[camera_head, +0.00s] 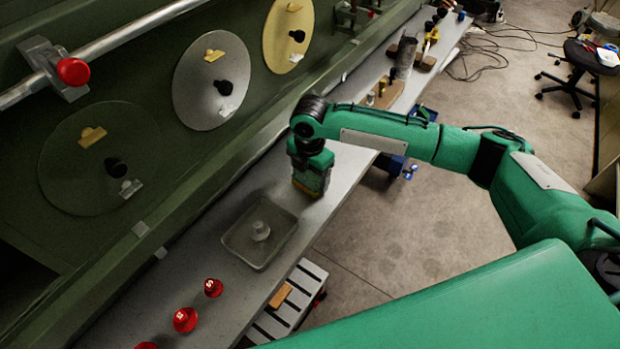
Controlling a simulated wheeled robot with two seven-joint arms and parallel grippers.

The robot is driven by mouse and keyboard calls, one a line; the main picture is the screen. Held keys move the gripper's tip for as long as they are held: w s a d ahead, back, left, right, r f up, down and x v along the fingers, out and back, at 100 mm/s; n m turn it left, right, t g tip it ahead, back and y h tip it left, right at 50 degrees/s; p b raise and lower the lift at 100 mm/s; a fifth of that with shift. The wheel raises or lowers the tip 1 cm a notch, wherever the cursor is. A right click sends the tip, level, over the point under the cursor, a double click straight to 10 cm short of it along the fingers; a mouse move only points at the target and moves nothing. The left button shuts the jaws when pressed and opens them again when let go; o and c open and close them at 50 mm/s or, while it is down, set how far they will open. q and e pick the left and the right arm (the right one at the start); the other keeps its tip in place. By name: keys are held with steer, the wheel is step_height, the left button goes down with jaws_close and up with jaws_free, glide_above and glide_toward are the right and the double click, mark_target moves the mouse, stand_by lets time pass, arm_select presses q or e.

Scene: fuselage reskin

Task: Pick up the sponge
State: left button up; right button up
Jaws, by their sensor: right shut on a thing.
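My right gripper (310,186) reaches in from the right and points down at the grey bench, beyond the shallow tray. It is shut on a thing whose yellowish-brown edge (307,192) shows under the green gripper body. This looks like the sponge, but most of it and the fingertips are hidden from above. I cannot tell whether it touches the bench. My left gripper is not in view.
The grey tray (237,264) on the bench (203,279) holds a small white object (260,231). Several red knobs (185,319) stand nearer. A tan block (281,295) lies on a white slatted rack (302,292). Tools and blocks occupy the far bench. Round discs (210,80) line the green wall.

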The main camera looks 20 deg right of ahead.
mark_target(310, 176)
steer(key=shift+r, duration=0.65)
step_height(310, 176, up, 19)
steer(key=b, duration=0.4)
steer(key=shift+f, duration=0.15)
steer(key=o, duration=0.3)
steer(key=shift+c, duration=1.2)
